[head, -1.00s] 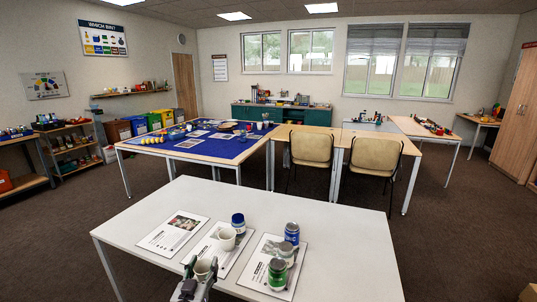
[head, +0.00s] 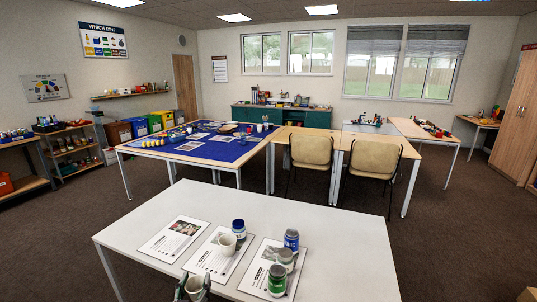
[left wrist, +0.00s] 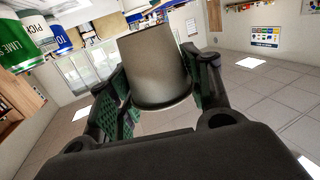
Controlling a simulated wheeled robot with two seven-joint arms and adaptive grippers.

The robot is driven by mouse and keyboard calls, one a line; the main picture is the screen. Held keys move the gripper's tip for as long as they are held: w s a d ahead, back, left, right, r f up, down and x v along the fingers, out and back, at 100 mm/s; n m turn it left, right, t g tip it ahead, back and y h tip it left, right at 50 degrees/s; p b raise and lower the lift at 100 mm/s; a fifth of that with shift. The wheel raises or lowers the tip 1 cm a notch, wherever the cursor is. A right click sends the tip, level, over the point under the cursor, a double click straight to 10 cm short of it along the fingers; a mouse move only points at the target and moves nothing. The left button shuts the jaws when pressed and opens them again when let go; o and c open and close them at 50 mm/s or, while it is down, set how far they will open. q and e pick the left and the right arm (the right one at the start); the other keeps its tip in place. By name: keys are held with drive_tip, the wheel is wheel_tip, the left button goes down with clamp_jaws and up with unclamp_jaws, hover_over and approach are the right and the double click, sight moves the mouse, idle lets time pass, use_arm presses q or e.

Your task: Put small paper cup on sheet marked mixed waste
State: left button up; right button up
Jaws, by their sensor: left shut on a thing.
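My left gripper (head: 194,294) is at the bottom edge of the head view, near the front of the white table. It is shut on a small pale paper cup (head: 195,284), which shows large between the fingers in the left wrist view (left wrist: 155,70). A second pale cup (head: 227,244) stands on the middle sheet (head: 205,262). A left sheet (head: 172,238) with a picture lies bare, and a right sheet (head: 256,277) carries cans. The sheets' print is too small to read. My right gripper is not in view.
A blue jar (head: 239,228) with a white band stands behind the second cup. A blue can (head: 291,239), a grey can (head: 286,258) and a green can (head: 277,281) stand at the right sheet. The white table (head: 345,255) is clear on its right side.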

use_arm(q)
drive_tip(key=shift+f, duration=0.1)
drive_tip(key=shift+s+f, duration=0.35)
drive_tip(key=shift+f, duration=0.15)
drive_tip(key=s+f, duration=0.4)
drive_tip(key=shift+f, duration=0.35)
idle(1.6)
